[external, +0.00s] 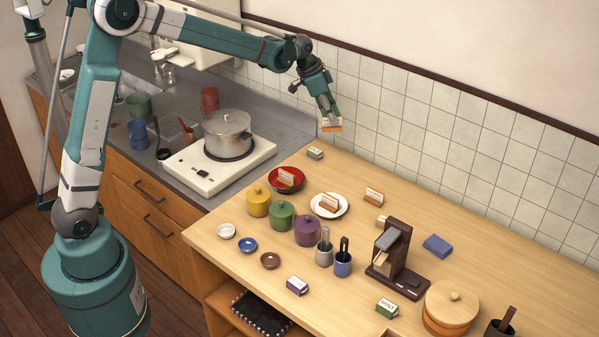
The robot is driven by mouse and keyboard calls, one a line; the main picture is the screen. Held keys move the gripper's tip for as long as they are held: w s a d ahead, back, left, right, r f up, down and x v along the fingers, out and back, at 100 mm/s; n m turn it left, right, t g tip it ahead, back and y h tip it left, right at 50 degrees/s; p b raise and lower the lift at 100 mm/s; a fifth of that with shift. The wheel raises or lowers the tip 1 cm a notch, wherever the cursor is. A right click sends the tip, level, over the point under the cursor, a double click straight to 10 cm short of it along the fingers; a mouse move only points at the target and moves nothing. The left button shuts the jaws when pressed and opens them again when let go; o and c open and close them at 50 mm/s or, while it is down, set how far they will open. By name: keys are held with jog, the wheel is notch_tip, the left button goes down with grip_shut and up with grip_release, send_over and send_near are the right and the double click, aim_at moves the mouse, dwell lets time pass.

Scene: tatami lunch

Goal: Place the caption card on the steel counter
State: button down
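My gripper (329,115) is at the back, in front of the tiled wall, and points down. It is shut on a small white caption card (332,124) with an orange-brown base. The card is above the back left corner of the wooden table, apart from the surface; the fingers hide part of it. The grey steel counter (284,128) lies to the left of the wooden table.
A white stove (203,176) with a steel pot (228,134) takes up much of the counter. A small grey box (315,153) sits below my gripper. Several lidded jars, small dishes and a dark wooden device (397,255) stand on the table. Bare counter shows behind and right of the pot.

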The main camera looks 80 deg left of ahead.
jog(key=s+a+n+y, duration=0.1)
jog(key=s+a, duration=0.6)
jog(key=a, duration=0.5)
jog(key=s+a+n, duration=0.2)
jog(key=s+a, duration=0.5)
jog(key=a, duration=0.4)
jog(key=s+a+n+y, duration=0.1)
jog(key=s+a, duration=0.6)
jog(key=a, duration=0.5)
notch_tip(320, 180, down, 12)
jog(key=shift+s+r+n, duration=0.2)
jog(key=shift+s+n, duration=0.1)
jog(key=shift+d+f, duration=0.1)
jog(key=shift+f, duration=3)
jog(key=shift+f, duration=1.9)
jog(key=shift+f+b, duration=0.15)
jog(key=shift+b, duration=0.25)
